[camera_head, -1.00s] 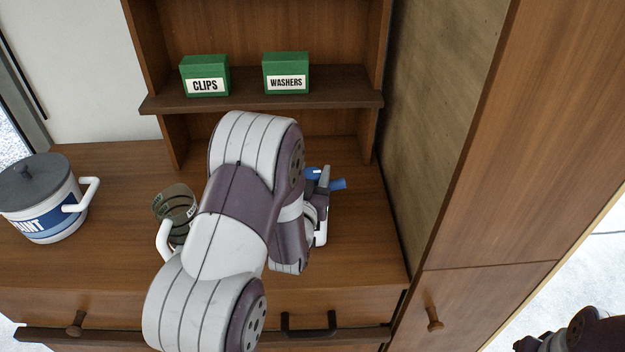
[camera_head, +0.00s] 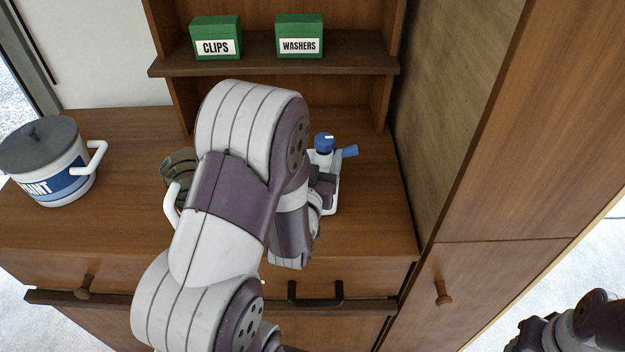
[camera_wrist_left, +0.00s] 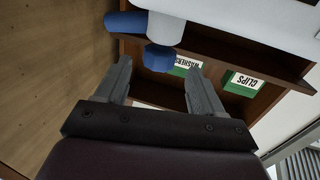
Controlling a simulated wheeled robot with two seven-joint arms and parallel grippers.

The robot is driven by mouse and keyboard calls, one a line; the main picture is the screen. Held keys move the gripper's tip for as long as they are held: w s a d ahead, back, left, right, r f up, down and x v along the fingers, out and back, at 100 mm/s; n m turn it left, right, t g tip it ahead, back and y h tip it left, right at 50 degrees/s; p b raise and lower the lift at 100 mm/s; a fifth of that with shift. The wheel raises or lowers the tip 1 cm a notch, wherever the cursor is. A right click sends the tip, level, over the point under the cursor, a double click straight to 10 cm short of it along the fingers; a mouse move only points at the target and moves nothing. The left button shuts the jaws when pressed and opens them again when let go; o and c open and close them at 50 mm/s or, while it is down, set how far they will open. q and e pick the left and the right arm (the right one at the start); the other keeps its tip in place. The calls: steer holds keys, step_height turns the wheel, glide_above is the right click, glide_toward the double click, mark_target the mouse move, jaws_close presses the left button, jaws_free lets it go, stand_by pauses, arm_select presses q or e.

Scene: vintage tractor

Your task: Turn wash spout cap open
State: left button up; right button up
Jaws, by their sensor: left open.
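A white wash bottle (camera_head: 333,200) stands on the wooden counter, with a blue round top piece (camera_head: 325,142) and a blue piece (camera_head: 349,151) sticking out to the right. I cannot tell which blue piece is the spout cap. My left gripper (camera_head: 322,180) is in front of the bottle, partly hidden by my own arm. In the left wrist view, the open fingers (camera_wrist_left: 159,68) point toward the blue top piece (camera_wrist_left: 160,58), which shows between and just past the tips. The side blue piece (camera_wrist_left: 125,24) and white bottle (camera_wrist_left: 230,14) lie beyond. Contact is not visible.
A paint can (camera_head: 55,165) stands at the left. Green CLIPS (camera_head: 215,38) and WASHERS (camera_head: 299,36) boxes sit on the shelf above. A wooden side panel (camera_head: 440,100) bounds the right.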

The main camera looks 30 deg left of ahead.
arm_select(q)
steer(key=b+v, duration=0.1)
steer(key=v, duration=0.6)
steer(key=shift+s+r, duration=0.1)
